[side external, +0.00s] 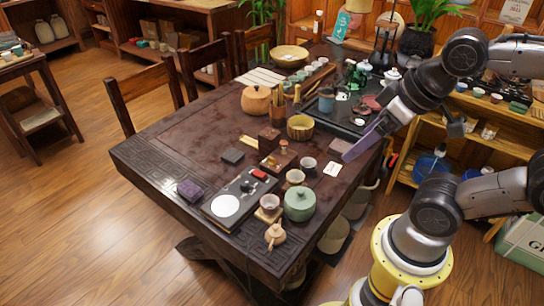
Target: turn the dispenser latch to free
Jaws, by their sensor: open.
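My gripper (350,154) hangs over the table's right edge, its long purple finger pointing down and left. Its two fingers overlap in this view, and I see nothing held between them. A small brown wooden box (279,162) with a light knob on top stands left of it, apart from it. A flat black device (237,200) with a white disc and a red part (259,175) lies nearer the front. I cannot tell for certain which of these is the dispenser, and its latch is too small to make out.
The dark carved table (190,135) has free room at its left. A green lidded pot (299,204), a small clay teapot (275,235) and several cups stand at the front right.

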